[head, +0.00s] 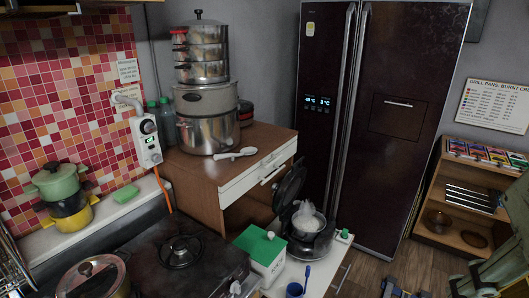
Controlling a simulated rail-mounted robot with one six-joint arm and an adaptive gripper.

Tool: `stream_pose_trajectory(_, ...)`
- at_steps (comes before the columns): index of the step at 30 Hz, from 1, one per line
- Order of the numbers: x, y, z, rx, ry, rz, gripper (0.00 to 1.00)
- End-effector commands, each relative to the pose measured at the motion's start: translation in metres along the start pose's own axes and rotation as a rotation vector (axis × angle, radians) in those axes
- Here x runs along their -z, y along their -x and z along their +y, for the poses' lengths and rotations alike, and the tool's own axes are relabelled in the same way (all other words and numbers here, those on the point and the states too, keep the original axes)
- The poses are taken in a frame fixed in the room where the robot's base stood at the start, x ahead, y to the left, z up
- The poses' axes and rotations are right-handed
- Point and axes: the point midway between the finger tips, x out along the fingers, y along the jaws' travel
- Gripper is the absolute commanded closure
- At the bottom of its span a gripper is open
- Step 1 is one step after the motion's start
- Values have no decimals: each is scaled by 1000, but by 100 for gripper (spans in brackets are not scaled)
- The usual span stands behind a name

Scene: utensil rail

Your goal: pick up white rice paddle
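A white rice paddle (236,154) lies flat on the brown wooden cabinet top (265,142), just right of the large steel pot and close to the front edge. Its rounded end points right, and nothing covers it. My gripper cannot be made out in the head view, so its place relative to the paddle does not show.
Stacked steel pots (208,128) stand beside the paddle. Below the cabinet are an open rice cooker (310,246) with its lid raised and a green-lidded white box (259,255). A dark fridge (385,110) stands behind right. A gas stove (160,255) is at front left.

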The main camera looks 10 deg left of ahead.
Motion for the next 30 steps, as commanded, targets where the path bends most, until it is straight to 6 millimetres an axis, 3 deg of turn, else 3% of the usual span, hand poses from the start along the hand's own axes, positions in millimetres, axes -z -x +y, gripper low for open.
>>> stream_pose_trajectory(11, 49, 4, 10, -49, -6, 14, 84)
stream_pose_trajectory(30, 204, 3, 13, -164, -13, 104, 84)
